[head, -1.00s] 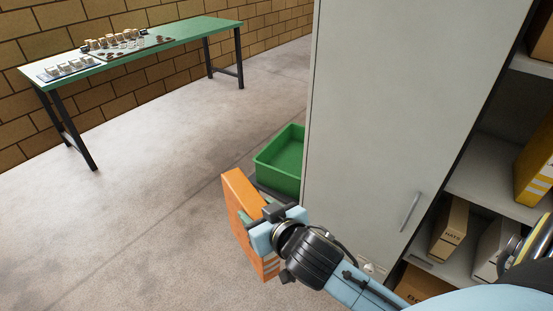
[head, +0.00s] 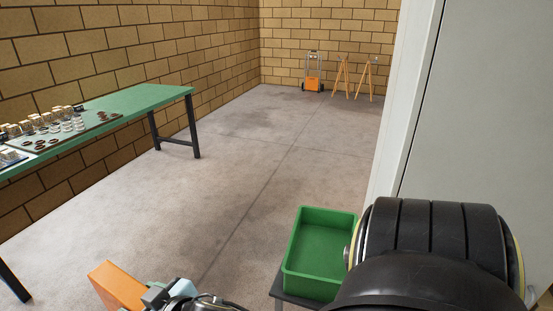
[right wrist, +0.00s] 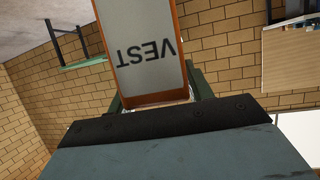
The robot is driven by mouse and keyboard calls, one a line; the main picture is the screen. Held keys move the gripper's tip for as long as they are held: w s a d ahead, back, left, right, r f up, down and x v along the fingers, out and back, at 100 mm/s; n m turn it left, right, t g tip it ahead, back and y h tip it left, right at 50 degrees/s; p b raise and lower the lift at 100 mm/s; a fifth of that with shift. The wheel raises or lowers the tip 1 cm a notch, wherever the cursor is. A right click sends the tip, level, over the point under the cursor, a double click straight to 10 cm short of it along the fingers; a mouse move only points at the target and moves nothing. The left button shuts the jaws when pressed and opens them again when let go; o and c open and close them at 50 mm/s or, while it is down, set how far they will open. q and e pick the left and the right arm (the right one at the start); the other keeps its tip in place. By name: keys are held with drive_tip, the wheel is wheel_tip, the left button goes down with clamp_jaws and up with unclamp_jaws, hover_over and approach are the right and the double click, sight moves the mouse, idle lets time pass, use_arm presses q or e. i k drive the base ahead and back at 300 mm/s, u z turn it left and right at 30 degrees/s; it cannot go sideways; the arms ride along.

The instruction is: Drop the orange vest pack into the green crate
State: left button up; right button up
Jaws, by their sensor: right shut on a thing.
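The orange vest pack (head: 118,288) is at the bottom left of the head view. In the right wrist view its pale face (right wrist: 148,52) reads VEST upside down. My right gripper (head: 158,295) is shut on the pack and holds it above the floor. It also shows in the right wrist view, with the pack between its fingers (right wrist: 157,97). The green crate (head: 314,286) is open-topped and looks empty, to the right of the pack and apart from it. My left gripper is not in view.
The crate rests on a dark stand (head: 283,292). A tall pale cabinet (head: 482,120) stands right of it. A green table (head: 150,97) with game pieces is along the left wall. A hand truck (head: 313,75) and wooden trestles (head: 342,78) stand far back. The middle floor is clear.

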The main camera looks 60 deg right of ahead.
sight(327, 257)
drive_tip(key=z, duration=0.35)
drive_tip(key=i, duration=1.5)
drive_tip(key=z, duration=1.8)
drive_tip(key=i, duration=0.8)
drive_tip(key=z, duration=0.75)
